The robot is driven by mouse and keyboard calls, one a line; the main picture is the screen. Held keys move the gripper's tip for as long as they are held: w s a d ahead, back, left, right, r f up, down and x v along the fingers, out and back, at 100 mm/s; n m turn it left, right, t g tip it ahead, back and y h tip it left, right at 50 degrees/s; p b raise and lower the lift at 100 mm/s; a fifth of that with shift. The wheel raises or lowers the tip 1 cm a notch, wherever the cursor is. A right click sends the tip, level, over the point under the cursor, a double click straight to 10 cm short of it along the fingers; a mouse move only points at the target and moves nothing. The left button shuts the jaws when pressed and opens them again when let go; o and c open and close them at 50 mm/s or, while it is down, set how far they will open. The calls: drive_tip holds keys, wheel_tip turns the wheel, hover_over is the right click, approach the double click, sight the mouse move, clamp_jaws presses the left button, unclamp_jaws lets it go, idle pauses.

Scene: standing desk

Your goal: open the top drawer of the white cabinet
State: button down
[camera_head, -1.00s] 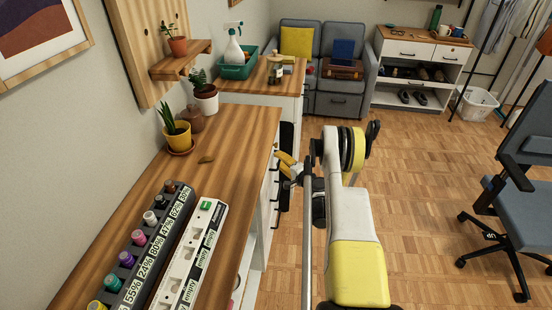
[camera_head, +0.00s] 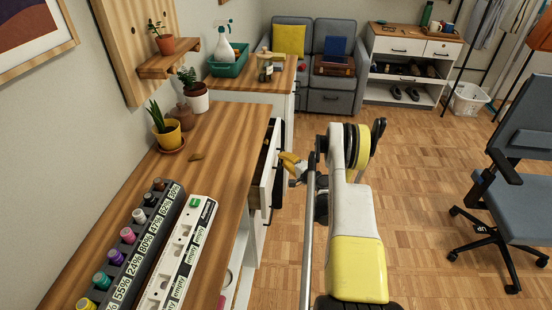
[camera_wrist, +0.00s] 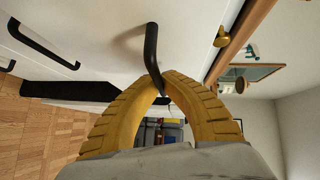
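The white cabinet stands under the wooden desktop (camera_head: 215,150) on the left. Its top drawer (camera_head: 270,172) is partly open in the head view, its white front standing out from the cabinet with a dark gap behind it. My gripper (camera_head: 286,163) is at this front, on the room side. In the wrist view its two yellow fingers (camera_wrist: 160,80) close around the end of the black drawer handle (camera_wrist: 151,48). The handle passes between the fingertips. The exact contact is partly hidden by the fingers.
Another black handle (camera_wrist: 40,45) shows on the white front in the wrist view. Wooden floor (camera_head: 425,180) is free right of my arm; an office chair (camera_head: 520,180) stands farther right.

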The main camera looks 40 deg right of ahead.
drive_tip(key=s+d, duration=1)
drive_tip(key=s, duration=0.1)
drive_tip(key=shift+s, duration=0.25)
drive_tip(key=shift+r, duration=0.1)
drive_tip(key=c, duration=1.5)
unclamp_jaws()
drive_tip(key=shift+a, duration=0.1)
drive_tip(key=shift+c, duration=0.2)
drive_tip(key=shift+r, duration=0.1)
